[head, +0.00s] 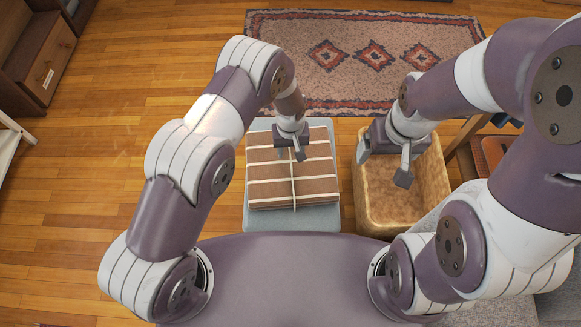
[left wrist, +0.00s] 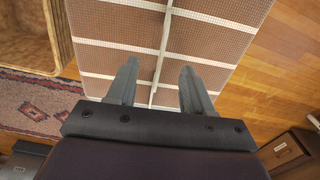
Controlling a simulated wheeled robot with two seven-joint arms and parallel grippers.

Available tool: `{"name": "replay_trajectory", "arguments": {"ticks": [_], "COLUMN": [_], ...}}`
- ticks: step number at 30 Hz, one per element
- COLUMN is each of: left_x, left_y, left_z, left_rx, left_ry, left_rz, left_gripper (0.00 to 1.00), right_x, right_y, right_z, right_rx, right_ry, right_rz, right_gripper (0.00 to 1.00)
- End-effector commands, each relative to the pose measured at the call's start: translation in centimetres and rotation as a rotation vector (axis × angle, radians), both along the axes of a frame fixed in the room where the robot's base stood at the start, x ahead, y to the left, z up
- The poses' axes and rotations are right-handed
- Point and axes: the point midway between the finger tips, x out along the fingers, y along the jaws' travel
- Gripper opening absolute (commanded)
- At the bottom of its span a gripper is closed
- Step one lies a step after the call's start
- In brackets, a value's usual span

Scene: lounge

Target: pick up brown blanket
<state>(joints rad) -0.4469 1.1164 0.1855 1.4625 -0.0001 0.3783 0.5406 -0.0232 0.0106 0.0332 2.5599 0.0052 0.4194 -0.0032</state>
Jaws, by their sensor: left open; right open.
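The brown blanket (head: 267,189) is folded into a flat rectangle with pale stripes and a pale line across its middle. It lies on a light grey surface (head: 291,220) in the head view. My left gripper (head: 292,154) is over the blanket's far half, open and empty. In the left wrist view the blanket (left wrist: 110,24) fills the top middle, and the open fingers (left wrist: 160,88) point at it on either side of the pale line. I cannot tell whether they touch it. My right gripper (head: 384,165) is open above the tan basket to the right.
The tan basket (head: 385,212) stands close to the right of the grey surface; its visible inside looks empty. A patterned rug (head: 290,30) lies beyond. A wooden drawer cabinet (head: 42,62) is at far left. Wooden floor to the left is clear.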

Motion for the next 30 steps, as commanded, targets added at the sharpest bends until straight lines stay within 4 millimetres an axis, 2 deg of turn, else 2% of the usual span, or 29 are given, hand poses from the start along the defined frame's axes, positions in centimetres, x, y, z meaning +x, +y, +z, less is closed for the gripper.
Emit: {"name": "replay_trajectory", "arguments": {"ticks": [1, 3, 11, 15, 16, 30], "left_x": [0.0, 0.1, 0.1, 0.0, 0.1, 0.0], "left_y": [0.0, 0.0, 0.0, 0.0, 0.0, 0.0], "left_z": [-1.3, -2.0, -2.2, -2.2, -2.2, -2.2], "left_rx": [0.000, -0.001, -0.001, -0.001, -0.001, -0.001], "left_ry": [0.000, -0.001, -0.001, -0.001, -0.001, -0.001], "left_rz": [0.000, 0.000, 0.000, 0.000, 0.000, 0.000], "left_gripper": [0.51, 0.51, 0.51, 0.06, 0.00, 0.00], "right_x": [0.0, 0.0, 0.0, 0.0, 0.0, 0.0], "right_y": [0.0, 0.0, 0.0, 0.0, 0.0, 0.0], "right_z": [-0.7, -0.9, -0.8, -0.8, -0.8, -0.8], "right_rx": [0.000, 0.000, 0.000, 0.000, 0.000, 0.000], "right_ry": [0.000, 0.000, 0.000, 0.000, 0.000, 0.000], "right_rz": [0.000, 0.000, 0.000, 0.000, 0.000, 0.000], "right_gripper": [0.87, 0.87, 0.87, 0.87, 0.87, 0.87]}}
